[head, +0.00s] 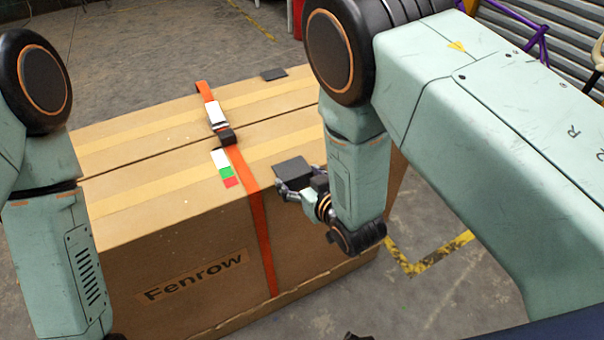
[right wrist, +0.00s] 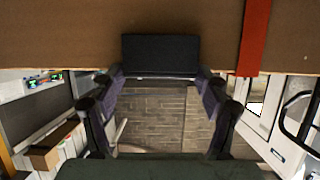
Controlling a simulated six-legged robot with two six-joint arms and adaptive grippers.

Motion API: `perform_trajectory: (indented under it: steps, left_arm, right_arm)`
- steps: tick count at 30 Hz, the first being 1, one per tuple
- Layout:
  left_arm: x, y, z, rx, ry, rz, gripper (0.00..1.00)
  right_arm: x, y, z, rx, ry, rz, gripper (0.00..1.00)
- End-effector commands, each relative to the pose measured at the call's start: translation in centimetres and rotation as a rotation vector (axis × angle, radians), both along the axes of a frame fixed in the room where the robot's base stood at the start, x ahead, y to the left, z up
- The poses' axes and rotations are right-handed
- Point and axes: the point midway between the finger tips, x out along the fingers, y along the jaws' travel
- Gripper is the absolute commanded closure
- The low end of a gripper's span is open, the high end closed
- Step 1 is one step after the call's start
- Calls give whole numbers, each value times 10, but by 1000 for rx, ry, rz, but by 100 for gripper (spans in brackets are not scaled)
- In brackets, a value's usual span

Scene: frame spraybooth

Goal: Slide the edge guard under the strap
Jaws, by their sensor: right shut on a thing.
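A dark grey edge guard (head: 293,168) is held by my right gripper (head: 283,185) at the near top edge of the carton. It lies just right of the orange strap (head: 258,212), apart from it. The strap runs over the carton top and down its front. In the right wrist view the guard (right wrist: 160,52) sits flat between the fingertips (right wrist: 160,76), against the brown carton, with the strap (right wrist: 254,38) to its right and a gap between. My left arm shows at the left of the head view, but its gripper is out of the picture.
The large cardboard carton (head: 190,265) marked Fenrow fills the middle. A metal buckle (head: 217,114) sits on the strap. A second dark pad (head: 274,73) lies at the carton's far edge. Coloured labels (head: 225,170) lie left of the strap. Yellow-black tape (head: 425,264) marks the floor at right.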

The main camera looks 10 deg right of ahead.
Motion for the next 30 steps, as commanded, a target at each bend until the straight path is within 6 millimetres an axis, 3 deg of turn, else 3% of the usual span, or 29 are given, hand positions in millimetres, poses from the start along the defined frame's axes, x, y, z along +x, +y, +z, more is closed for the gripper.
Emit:
perform_trajectory:
  steps: [12, 13, 21, 30]
  left_arm:
    - [0, 0, 4, 0, 0, 0, 60]
    - [0, 0, 4, 0, 0, 0, 60]
    - [0, 0, 4, 0, 0, 0, 60]
    - [0, 0, 4, 0, 0, 0, 60]
  right_arm:
    - [-1, 2, 0, 0, 0, 1, 44]
    - [-1, 2, 0, 0, 0, 1, 23]
    - [-1, 1, 0, 1, 1, 0, 0]
    - [-1, 1, 0, 0, 1, -1, 0]
